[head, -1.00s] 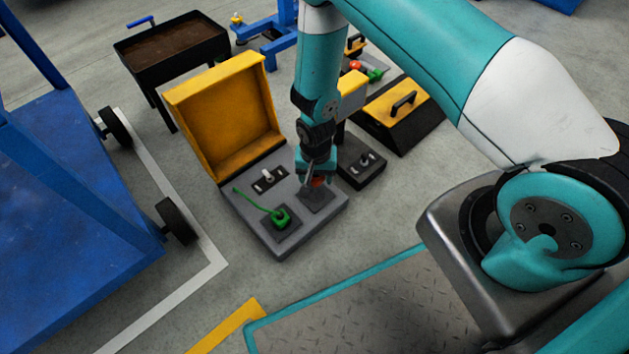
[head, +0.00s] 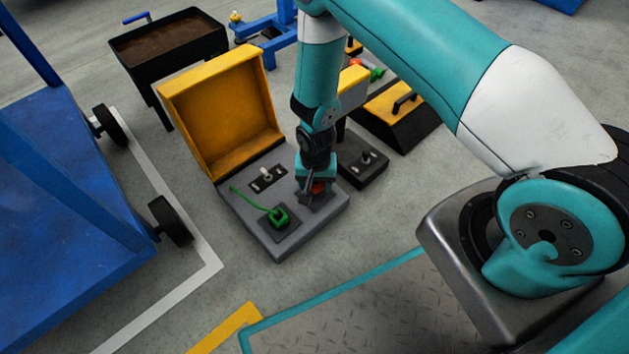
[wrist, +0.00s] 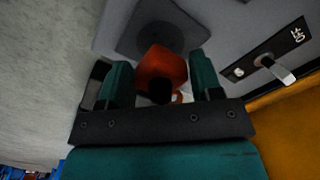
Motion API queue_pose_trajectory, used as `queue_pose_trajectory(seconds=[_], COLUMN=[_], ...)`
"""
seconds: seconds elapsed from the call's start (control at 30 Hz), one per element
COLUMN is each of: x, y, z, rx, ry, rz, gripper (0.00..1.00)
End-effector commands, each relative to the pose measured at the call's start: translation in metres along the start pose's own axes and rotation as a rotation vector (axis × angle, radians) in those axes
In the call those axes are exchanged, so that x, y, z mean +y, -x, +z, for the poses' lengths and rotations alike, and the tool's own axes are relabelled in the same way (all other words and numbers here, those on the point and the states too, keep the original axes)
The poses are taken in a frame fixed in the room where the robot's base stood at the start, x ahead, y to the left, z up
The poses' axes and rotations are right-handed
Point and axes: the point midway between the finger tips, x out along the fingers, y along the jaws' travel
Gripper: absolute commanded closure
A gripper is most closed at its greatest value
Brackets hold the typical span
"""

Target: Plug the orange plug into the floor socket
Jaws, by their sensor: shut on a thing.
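My gripper (wrist: 160,92) is shut on the orange plug (wrist: 160,68), which sits between its two teal fingers in the wrist view. In the head view the plug (head: 319,187) shows as a small orange patch below my gripper (head: 314,190). The plug is over the right part of the grey floor box, at a dark square socket plate (wrist: 150,38). Whether the plug touches the socket or is in it, I cannot tell. The socket's opening is mostly hidden by the plug and my gripper.
The floor box's open yellow lid (head: 222,115) stands behind it. A green plug (head: 279,216) with a cable sits on the box's front left. A switch (head: 266,175) is beside the lid. A dark box (head: 362,170) stands at right, a blue cart (head: 70,210) at left.

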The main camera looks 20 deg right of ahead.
Motion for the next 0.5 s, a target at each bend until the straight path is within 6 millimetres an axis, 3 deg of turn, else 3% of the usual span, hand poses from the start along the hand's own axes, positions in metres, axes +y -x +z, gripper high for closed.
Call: queue_pose_trajectory(seconds=[0.03,0.17,0.5], x=[-0.0001,-0.0001,-0.0001], y=[-0.0095,-0.0166,-0.0176], z=[-0.0001,-0.0002,-0.0001], rx=[0.000,0.000,0.000], ry=[0.000,0.000,0.000], rz=[0.000,0.000,0.000], gripper=[0.62,0.62,0.62])
